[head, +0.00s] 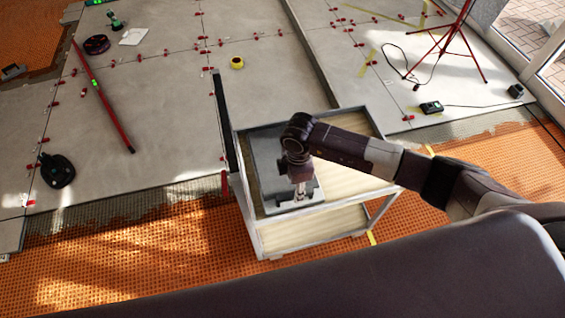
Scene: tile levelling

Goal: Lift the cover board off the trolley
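The trolley (262,236) has a pale frame and stands in the lower middle of the head view, with a dark upright at its left. A flat grey board (267,163), which looks like the cover board, lies over the left part of its top. The right part of the top shows a pale beige surface. My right gripper (299,194) points down at the near part of the board. Its fingertips are at or just above the board; I cannot tell whether they grip anything. My wrist hides part of the board. My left gripper is out of view.
Large grey tiles (150,95) with red levelling clips lie beyond the trolley. Orange matting (130,260) covers the near floor. A red tripod (447,45) stands at the back right. A long red level (103,97) and a dark suction tool (57,170) lie at left.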

